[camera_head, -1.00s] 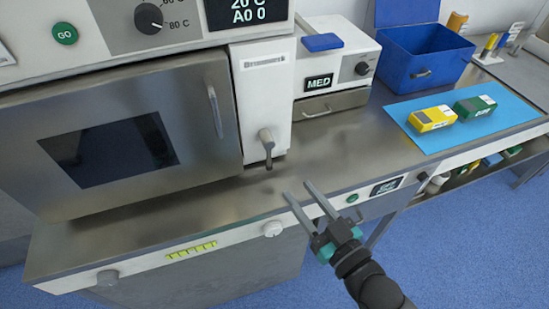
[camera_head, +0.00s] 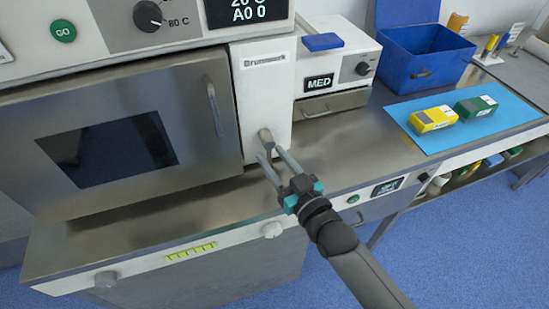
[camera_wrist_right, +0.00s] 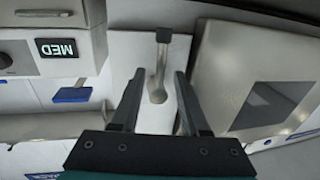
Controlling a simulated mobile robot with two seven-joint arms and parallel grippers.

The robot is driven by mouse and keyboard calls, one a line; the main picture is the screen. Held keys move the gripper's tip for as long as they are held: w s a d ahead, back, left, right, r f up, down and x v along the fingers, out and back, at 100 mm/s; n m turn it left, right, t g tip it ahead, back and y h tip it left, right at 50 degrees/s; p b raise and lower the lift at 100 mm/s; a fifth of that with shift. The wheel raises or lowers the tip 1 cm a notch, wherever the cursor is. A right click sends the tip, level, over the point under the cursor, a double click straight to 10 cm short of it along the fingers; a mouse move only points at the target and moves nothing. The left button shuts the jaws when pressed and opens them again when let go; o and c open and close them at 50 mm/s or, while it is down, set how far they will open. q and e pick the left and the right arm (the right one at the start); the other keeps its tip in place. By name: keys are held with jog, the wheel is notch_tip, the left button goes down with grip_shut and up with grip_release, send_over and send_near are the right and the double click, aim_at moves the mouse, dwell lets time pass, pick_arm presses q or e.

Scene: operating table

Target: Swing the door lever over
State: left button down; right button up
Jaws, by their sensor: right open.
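The grey door lever (camera_head: 265,137) is on the white panel right of the steel door (camera_head: 205,150). The door is closed, with a vertical bar handle. In the head view, my right gripper (camera_head: 271,154) is open in front of the lever, and its fingers partly hide the lever's lower part. In the right wrist view, the lever (camera_wrist_right: 158,72) lines up between the two open fingers (camera_wrist_right: 159,74). I cannot tell whether a finger touches it. The lever hangs down from its pivot. My left gripper is not in view.
A white box marked MED (camera_head: 335,60) stands right of the panel. A blue bin (camera_head: 422,62) is at the back right. A yellow box (camera_head: 433,119) and a green box (camera_head: 476,107) lie on a light blue mat (camera_head: 500,130). The steel counter (camera_head: 165,215) before the door is bare.

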grip_shut()
dwell(1.4)
